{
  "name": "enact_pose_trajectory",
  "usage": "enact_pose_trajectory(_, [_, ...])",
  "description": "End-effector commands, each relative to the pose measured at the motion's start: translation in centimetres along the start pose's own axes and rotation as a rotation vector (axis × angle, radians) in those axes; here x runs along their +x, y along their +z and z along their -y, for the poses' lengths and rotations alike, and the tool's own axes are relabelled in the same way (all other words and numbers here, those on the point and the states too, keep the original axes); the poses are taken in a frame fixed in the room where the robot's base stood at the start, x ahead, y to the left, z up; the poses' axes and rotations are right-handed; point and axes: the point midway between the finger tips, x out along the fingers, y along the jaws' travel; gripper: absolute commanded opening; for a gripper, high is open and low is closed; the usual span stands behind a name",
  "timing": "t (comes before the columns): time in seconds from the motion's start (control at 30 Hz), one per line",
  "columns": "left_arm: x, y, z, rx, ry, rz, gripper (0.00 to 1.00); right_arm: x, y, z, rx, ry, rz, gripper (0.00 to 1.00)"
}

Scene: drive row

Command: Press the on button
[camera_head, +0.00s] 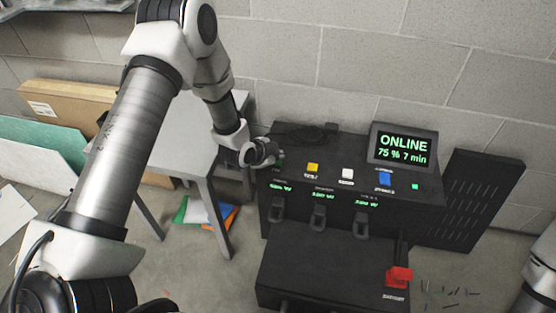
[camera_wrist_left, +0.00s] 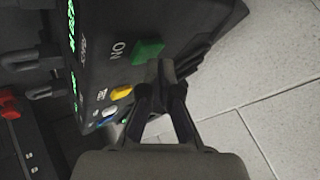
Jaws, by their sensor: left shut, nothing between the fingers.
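The green on button (camera_wrist_left: 148,51) sits on the black machine's top panel (camera_wrist_left: 115,70), with the label ON beside it in the left wrist view. My left gripper (camera_wrist_left: 160,68) is shut and empty, its fingertips close to the button's edge; I cannot tell whether they touch. In the head view my left gripper (camera_head: 272,155) is at the left end of the panel and hides most of the button. The screen (camera_head: 402,147) reads ONLINE, 75 %, 7 min. My right gripper is not in view.
Yellow (camera_head: 313,168), white (camera_head: 347,173) and blue (camera_head: 385,179) buttons stand in a row to the right. A red switch (camera_head: 398,276) is on the lower front. A grey table (camera_head: 190,140) stands left of the machine, and a block wall (camera_head: 370,60) is behind.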

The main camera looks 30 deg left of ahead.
Motion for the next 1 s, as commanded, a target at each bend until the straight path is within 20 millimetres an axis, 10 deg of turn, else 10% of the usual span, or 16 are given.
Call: enact_pose_trajectory(1.0, [0.31,0.23,-0.23,0.000,0.000,0.000,0.00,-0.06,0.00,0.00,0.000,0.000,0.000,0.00])
